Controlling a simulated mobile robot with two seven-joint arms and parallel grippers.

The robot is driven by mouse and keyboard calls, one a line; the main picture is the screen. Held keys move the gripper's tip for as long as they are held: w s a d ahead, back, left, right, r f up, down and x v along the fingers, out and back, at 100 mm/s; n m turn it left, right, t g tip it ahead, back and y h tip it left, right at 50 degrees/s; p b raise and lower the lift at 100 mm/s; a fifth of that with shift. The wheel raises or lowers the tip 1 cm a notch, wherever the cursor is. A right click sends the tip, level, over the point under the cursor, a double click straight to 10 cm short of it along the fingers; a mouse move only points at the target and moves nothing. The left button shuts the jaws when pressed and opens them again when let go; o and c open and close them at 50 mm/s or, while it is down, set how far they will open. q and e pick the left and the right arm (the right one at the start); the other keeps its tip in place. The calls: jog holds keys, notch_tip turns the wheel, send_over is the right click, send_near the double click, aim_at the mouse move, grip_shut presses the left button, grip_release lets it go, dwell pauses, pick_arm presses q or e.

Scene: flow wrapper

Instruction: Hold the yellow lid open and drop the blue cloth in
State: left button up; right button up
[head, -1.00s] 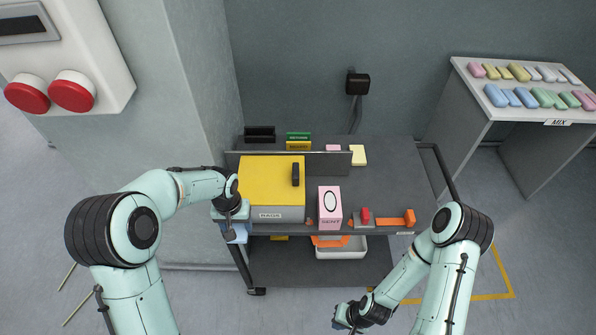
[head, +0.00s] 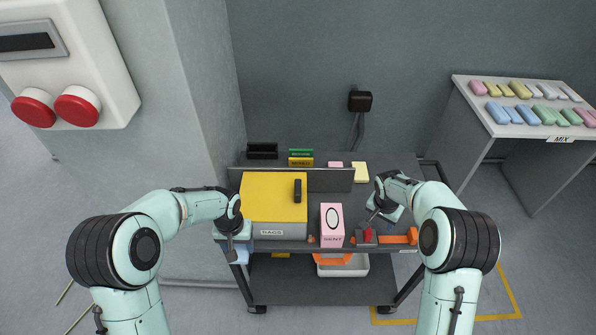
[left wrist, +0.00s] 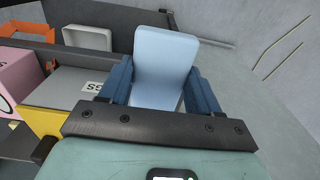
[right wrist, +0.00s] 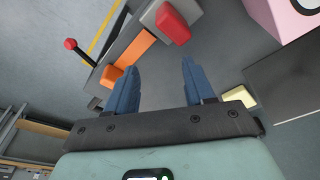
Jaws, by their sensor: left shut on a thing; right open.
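The yellow lid (head: 270,193) lies closed on the grey bin (head: 285,231) marked RAGS, with a black handle (head: 298,190) near its right side. My left gripper (head: 235,238) is beside the bin's left side at the cart's front-left corner. It is shut on the light blue cloth (left wrist: 165,62), which stands out between its fingers in the left wrist view; part of the cloth (head: 239,257) shows below the gripper in the head view. My right gripper (right wrist: 160,66) is open and empty over the right part of the cart top, right of the pink box (head: 331,224).
A red-knobbed block (head: 366,236) and an orange piece (head: 398,239) lie at the cart's front right. A low upright panel (head: 330,180) runs behind the bin. A pale yellow block (head: 360,171) stands at the back. A white tray (head: 345,268) is on the lower shelf.

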jog(key=w+a+r+n+t, duration=0.1)
jog(key=w+a+r+n, duration=0.2)
jog(key=a, duration=0.4)
jog(key=w+a+r+n, duration=0.1)
jog(key=w+a+r, duration=0.2)
jog(key=a+r, duration=0.3)
jog(key=n+y, duration=0.2)
jog(key=n, duration=0.1)
send_near(298, 188)
jog(key=shift+t, duration=0.3)
jog(key=x, duration=1)
jog(key=shift+s+f, duration=0.2)
jog(key=shift+f, duration=0.1)
